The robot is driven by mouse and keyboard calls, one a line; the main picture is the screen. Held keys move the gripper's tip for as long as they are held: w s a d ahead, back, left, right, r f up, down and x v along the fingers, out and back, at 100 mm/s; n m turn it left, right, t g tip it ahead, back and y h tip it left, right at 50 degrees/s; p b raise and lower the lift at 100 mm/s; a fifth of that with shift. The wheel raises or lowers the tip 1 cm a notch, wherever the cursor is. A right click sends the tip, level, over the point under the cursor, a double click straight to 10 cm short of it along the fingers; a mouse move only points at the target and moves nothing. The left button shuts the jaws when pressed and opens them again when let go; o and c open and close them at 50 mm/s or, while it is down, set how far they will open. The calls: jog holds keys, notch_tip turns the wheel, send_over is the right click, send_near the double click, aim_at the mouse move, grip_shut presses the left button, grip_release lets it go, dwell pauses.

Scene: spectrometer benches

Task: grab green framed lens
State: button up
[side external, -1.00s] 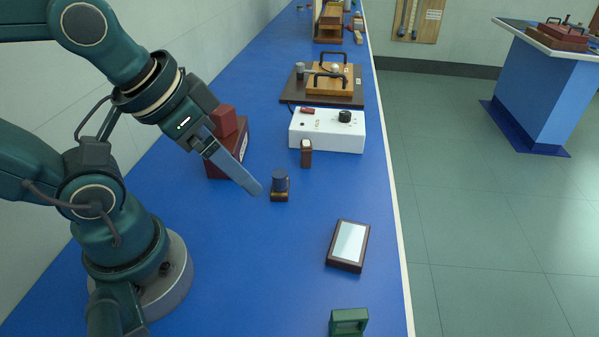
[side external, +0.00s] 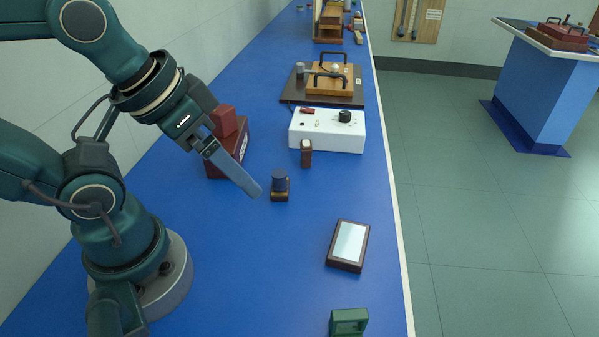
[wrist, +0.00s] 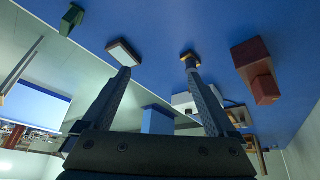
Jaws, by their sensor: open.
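The green framed lens (side external: 349,321) stands on the blue bench at the bottom of the side view, near the bench's right edge and partly cut off by the picture's edge. In the wrist view, which looks upside down, a small green block-like shape at the top left (wrist: 72,19) appears to be it. My gripper (side external: 256,193) points down and to the right above the bench, well behind and left of the lens in the side view. In the wrist view my gripper's two fingers (wrist: 158,69) are spread apart with nothing between them.
A dark-framed pale panel (side external: 348,244) lies between my gripper and the lens. A dark blue cylinder on a small base (side external: 280,182) stands close beside the fingertips. A red-brown box (side external: 236,150), a small brown block (side external: 306,154) and a white instrument (side external: 327,132) stand farther back.

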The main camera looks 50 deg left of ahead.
jog(key=w+d+r+n+g+h, duration=0.2)
jog(key=d+n+g+h, duration=0.15)
jog(key=d, duration=0.35)
jog(key=n+g+h, duration=0.6)
jog(key=g, duration=0.2)
send_over(349, 309)
jog(key=w+a, duration=0.3)
jog(key=a, duration=0.1)
notch_tip(349, 309, down, 7)
jog(key=shift+n+g+h, duration=0.55)
jog(key=shift+h, duration=0.2)
jog(key=f, duration=0.6)
jog(key=shift+s+d+f, duration=0.1)
jog(key=shift+d, duration=0.2)
jog(key=shift+s+d+f, duration=0.1)
jog(key=shift+s+f, duration=0.15)
jog(key=shift+f, duration=0.05)
jog(key=shift+s+d+f, duration=0.15)
jog(key=shift+s+d, duration=0.05)
jog(key=shift+x, duration=2.15)
